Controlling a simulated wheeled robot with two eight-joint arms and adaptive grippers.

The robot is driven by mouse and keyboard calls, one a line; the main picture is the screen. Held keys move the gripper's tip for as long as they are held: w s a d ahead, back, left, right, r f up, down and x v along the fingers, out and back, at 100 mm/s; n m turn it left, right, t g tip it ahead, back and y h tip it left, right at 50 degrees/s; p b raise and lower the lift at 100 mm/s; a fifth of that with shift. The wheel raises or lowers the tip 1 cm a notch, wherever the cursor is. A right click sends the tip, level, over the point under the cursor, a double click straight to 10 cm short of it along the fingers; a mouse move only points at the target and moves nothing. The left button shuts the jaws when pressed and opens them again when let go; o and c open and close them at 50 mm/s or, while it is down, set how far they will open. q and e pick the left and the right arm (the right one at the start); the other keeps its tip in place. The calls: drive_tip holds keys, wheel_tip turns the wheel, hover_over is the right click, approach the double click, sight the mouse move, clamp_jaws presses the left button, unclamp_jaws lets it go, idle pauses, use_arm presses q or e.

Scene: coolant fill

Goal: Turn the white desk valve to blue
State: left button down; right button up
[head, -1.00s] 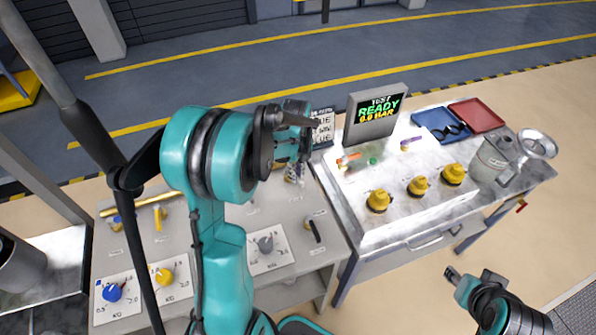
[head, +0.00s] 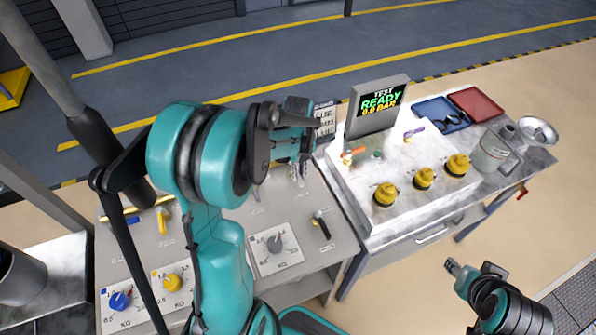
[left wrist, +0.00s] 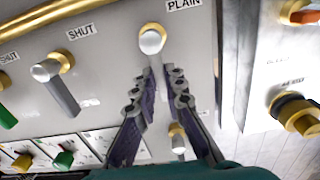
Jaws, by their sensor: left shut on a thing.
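In the left wrist view, the white desk valve (left wrist: 152,40) has a brass collar, a pale round cap and a whitish lever running down between my fingers. A PLAIN label is beside its top right. My left gripper (left wrist: 159,88) is shut on this lever, one finger on each side. In the head view, my left gripper (head: 298,172) is over the back right of the grey desk, and the gripper and arm hide most of the valve. My right gripper (head: 455,268) is away from the desk at the lower right, its jaw state too small to tell.
A grey-lever valve (left wrist: 60,80) near a SHUT label is left of the held one. A black-lever valve (head: 321,225) and dials (head: 275,243) are on the desk. The test bench (head: 370,215), with yellow knobs and a READY screen (head: 378,104), adjoins on the right.

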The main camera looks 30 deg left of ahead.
use_arm(q)
drive_tip(key=c, duration=1.6)
unclamp_jaws()
wheel_tip(320, 180, up, 12)
drive_tip(key=shift+r, duration=0.1)
drive_tip(key=s+d+f+n+t+b, duration=0.2)
drive_tip(key=s+d+n, duration=0.2)
drive_tip(key=n, duration=0.4)
drive_tip(key=s+d+f+n+t+b, duration=0.2)
drive_tip(key=s+d+n, duration=0.2)
drive_tip(key=n, duration=0.5)
drive_tip(key=s+d+f+n+t+b, duration=0.2)
drive_tip(key=s+d+n+t, duration=0.1)
drive_tip(key=n, duration=0.5)
drive_tip(key=shift+s+d+f+n, duration=0.25)
drive_tip(key=shift+s+d+n, duration=0.05)
drive_tip(key=shift+s+d, duration=0.15)
